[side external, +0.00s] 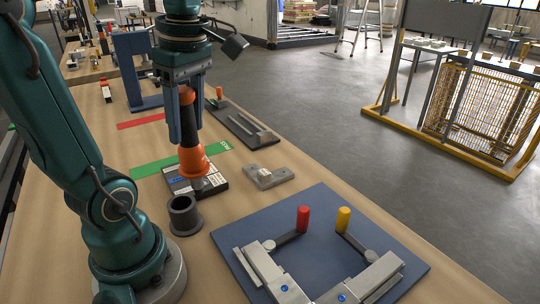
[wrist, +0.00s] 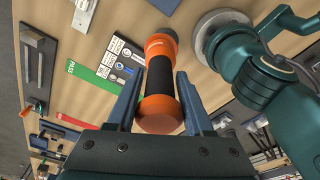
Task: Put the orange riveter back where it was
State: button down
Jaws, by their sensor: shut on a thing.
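The orange riveter (side external: 192,160), with a black grip, is held roughly upright in my gripper (side external: 187,138). The fingers are shut on its black middle. In the side view its lower tip overlaps a dark block with white labels (side external: 217,186); I cannot tell whether they touch. A dark, round, open-topped holder (side external: 184,216) stands on the table just in front of the block, apart from the riveter. In the wrist view the riveter (wrist: 160,114) lies between the fingers (wrist: 157,88), and the labelled block (wrist: 122,62) shows beside it. I cannot make out the holder there.
A blue board (side external: 405,262) with toggle clamps and red and yellow handles fills the front right. A grey bracket (side external: 268,178) is right of the block. A green strip (side external: 150,168) and red strip (side external: 140,121) lie behind. A blue stand (side external: 130,65) rises further back.

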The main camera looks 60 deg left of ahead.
jog(key=shift+s+a+r+n, duration=0.1)
jog(key=shift+s+a+n, duration=0.3)
jog(key=shift+s+n, duration=0.15)
jog(key=shift+s+a+n, duration=0.4)
jog(key=shift+s+n, duration=0.05)
jog(key=shift+s, duration=0.2)
notch_tip(320, 180, down, 8)
jog(key=a+n, duration=0.1)
jog(key=shift+s+r, duration=0.15)
jog(key=shift+s, duration=0.3)
jog(key=shift+f, duration=0.5)
jog(key=shift+c, duration=1.4)
grip_release()
